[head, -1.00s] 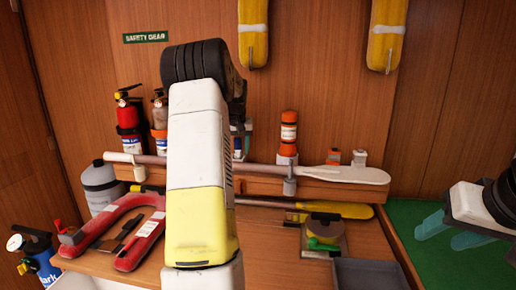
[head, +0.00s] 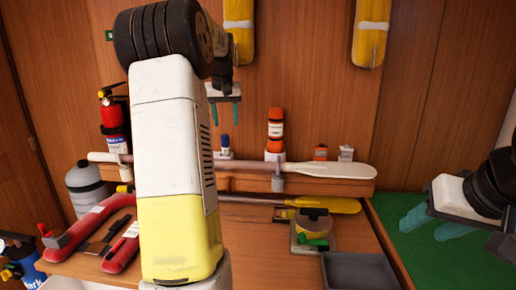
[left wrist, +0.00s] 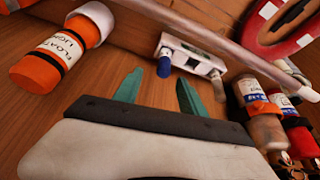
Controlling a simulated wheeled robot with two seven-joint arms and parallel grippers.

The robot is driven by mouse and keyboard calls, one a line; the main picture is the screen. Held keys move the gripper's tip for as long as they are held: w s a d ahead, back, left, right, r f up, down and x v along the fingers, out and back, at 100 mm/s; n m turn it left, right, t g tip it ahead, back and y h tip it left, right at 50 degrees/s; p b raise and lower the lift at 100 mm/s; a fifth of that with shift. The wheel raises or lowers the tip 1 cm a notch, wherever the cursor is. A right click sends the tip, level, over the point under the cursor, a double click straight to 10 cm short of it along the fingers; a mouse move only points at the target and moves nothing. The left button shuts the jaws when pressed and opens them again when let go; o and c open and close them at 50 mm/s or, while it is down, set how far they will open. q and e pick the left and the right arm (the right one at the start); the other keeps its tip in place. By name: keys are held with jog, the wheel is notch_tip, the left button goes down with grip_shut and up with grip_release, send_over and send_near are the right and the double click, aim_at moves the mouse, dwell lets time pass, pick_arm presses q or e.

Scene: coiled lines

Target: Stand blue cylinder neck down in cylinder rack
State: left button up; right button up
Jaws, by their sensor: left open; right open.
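The small blue cylinder (head: 225,141) stands upright in the small white cylinder rack (head: 224,154) on the back shelf. In the left wrist view the blue cylinder (left wrist: 164,67) shows at one end of the white rack (left wrist: 193,54); its lower end, with the neck, is hidden inside. My left gripper (head: 224,112) is open and empty, above the blue cylinder and apart from it. Its teal fingers (left wrist: 159,78) also show in the left wrist view, with nothing between them. My right gripper (head: 432,226) is open and empty over the green surface at the right.
An orange float light (head: 275,132) stands right of the rack. A paddle (head: 320,170) lies along the shelf front. A grey tray (head: 358,272) and a round-topped device (head: 313,222) are on the bench. My left arm hides part of the shelf.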

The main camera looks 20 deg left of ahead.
pick_arm(q)
jog(key=s+d+r+m+t+h, duration=0.1)
jog(key=s+d+r+m+h, duration=0.15)
jog(key=s+d, duration=1.2)
jog(key=s+d+f+m, duration=0.1)
jog(key=s+d+f, duration=0.3)
jog(key=s, duration=0.4)
jog(key=s+d+f+m+t+h, duration=0.1)
jog(key=s+d+f+m, duration=0.1)
jog(key=s+d+f, duration=0.2)
jog(key=s+d, duration=0.2)
jog(key=s, duration=0.2)
jog(key=shift+d+f, duration=0.35)
jog(key=shift+s+h, duration=0.1)
jog(key=shift+h, duration=0.15)
